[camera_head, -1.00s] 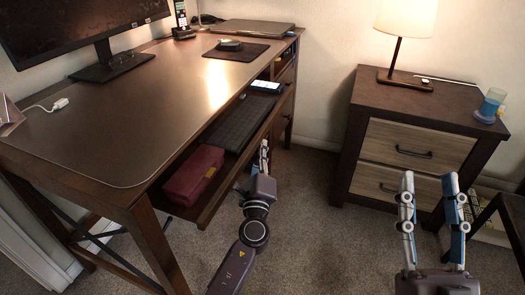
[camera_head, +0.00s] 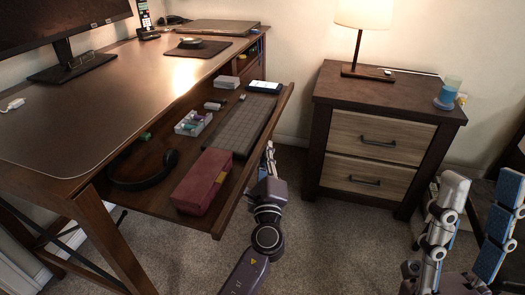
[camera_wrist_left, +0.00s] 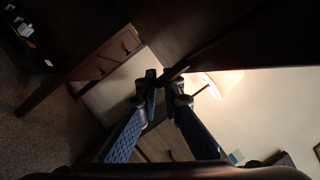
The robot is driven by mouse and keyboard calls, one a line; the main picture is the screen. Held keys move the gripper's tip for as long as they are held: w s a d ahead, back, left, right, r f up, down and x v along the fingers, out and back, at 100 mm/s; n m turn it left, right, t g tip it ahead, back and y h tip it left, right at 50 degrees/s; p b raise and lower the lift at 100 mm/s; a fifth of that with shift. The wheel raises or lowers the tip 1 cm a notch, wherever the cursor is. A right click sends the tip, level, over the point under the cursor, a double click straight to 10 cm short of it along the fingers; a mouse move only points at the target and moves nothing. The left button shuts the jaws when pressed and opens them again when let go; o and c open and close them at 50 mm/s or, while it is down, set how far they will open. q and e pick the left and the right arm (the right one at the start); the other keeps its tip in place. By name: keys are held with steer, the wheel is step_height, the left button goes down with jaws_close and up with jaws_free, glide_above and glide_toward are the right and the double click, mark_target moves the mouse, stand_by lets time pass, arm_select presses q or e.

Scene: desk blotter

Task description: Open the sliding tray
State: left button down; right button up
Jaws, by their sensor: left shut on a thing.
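The sliding tray (camera_head: 239,188) is a brown wooden board under the desk top, pulled well out. A dark red case (camera_head: 201,181), a keyboard (camera_head: 241,125), a phone (camera_head: 264,87), black headphones (camera_head: 146,182) and a small clear organizer (camera_head: 193,123) lie on it. My left gripper (camera_head: 268,158) is at the middle of the tray's front edge, its tips partly hidden. In the left wrist view the fingers (camera_wrist_left: 166,84) close together on a dark wooden edge. My right gripper (camera_head: 481,185) is open and empty at the lower right, fingers up and wide apart.
The desk top (camera_head: 100,110) carries a monitor (camera_head: 60,25), a laptop (camera_head: 223,27) and a dark pad (camera_head: 196,48). A nightstand (camera_head: 310,140) with a lamp (camera_head: 363,15) stands to the right. Carpet (camera_head: 330,240) is clear between tray and nightstand.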

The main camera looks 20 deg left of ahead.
arm_select(q)
steer(key=shift+f, duration=0.1)
steer(key=c, duration=2.4)
jaws_free()
steer(key=v, duration=1.2)
